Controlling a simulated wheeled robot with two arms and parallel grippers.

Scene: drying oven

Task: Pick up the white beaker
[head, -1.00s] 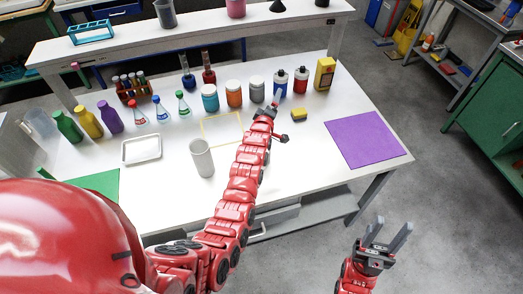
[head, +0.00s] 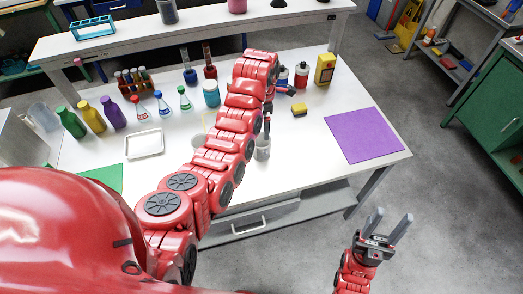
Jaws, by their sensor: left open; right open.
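A pale grey-white beaker (head: 262,149) stands upright on the white table, just right of my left arm. My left gripper (head: 267,126) points down over its rim. The gripper is open and small in view, and I cannot tell whether its fingers touch or enter the beaker. My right gripper (head: 388,228) is open and empty, low on the right, over the floor beyond the table edge. The tall grey cylinder seen earlier at the table's front is not visible now; my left arm covers that place.
Coloured bottles (head: 92,117), flasks and jars line the back of the table. A white tray (head: 144,144) lies left of my arm. The table front right of the beaker is clear.

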